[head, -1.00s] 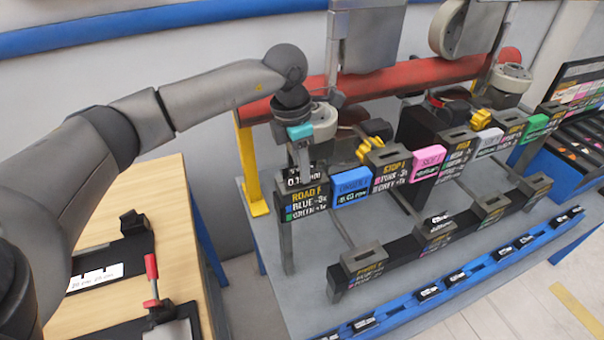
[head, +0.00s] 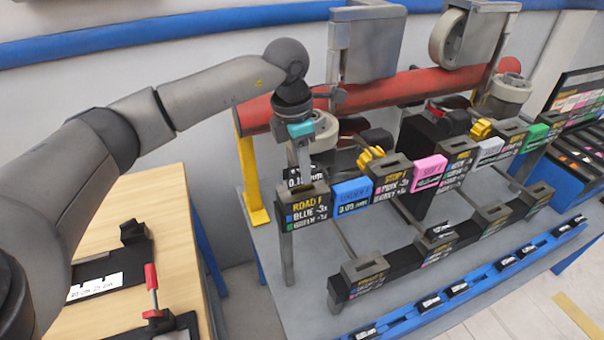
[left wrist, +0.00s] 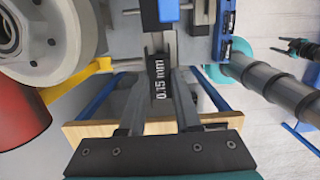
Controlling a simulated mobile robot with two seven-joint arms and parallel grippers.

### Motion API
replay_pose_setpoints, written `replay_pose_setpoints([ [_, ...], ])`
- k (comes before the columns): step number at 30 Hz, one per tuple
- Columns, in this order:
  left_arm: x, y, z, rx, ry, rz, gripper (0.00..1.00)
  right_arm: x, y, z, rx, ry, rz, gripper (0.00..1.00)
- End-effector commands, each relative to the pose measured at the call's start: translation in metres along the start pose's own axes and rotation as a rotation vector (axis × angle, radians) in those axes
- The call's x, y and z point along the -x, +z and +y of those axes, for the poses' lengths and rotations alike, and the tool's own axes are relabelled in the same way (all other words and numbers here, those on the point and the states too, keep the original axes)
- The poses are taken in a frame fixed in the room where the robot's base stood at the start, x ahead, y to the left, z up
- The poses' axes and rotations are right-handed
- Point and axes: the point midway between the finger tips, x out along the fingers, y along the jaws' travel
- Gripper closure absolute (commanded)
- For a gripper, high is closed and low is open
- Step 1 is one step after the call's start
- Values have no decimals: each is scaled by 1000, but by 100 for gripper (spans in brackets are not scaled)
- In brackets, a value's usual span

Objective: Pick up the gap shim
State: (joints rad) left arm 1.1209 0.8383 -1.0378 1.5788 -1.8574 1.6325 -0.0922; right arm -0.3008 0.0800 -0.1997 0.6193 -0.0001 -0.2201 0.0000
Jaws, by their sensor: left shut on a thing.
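The gap shim is a black tag marked 0.15 mm (left wrist: 160,82) in white. In the left wrist view it sits between the fingers of my left gripper (left wrist: 163,100), which is shut on it. In the head view the shim (head: 296,176) shows just behind the ROAD F block, with my left gripper (head: 304,165) pointing down over it. Whether the shim still touches a holder is hidden. At the right of the left wrist view is a small dark gripper, seemingly my right one (left wrist: 297,47); its jaw state is too small to tell.
The ROAD F block (head: 308,210) and a blue card (head: 352,196) stand close to my left gripper. A red beam (head: 400,88) runs behind, with a yellow post (head: 252,180) at left. A wooden table (head: 170,215) is at left.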

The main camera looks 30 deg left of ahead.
Motion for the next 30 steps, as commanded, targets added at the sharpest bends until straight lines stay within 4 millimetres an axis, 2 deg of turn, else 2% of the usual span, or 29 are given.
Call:
replay_pose_setpoints([
  [12,101,13,0,-1,4,-5,100,-2,0,0,0,0,1,38],
  [18,142,18,0,-1,2,-3,100,-1,0,0,1,0,1,38],
  [24,165,21,0,-1,1,-2,100,0,0,0,1,0,1,38],
  [30,178,22,0,-2,1,0,100,4,-1,0,1,0,1,38],
])
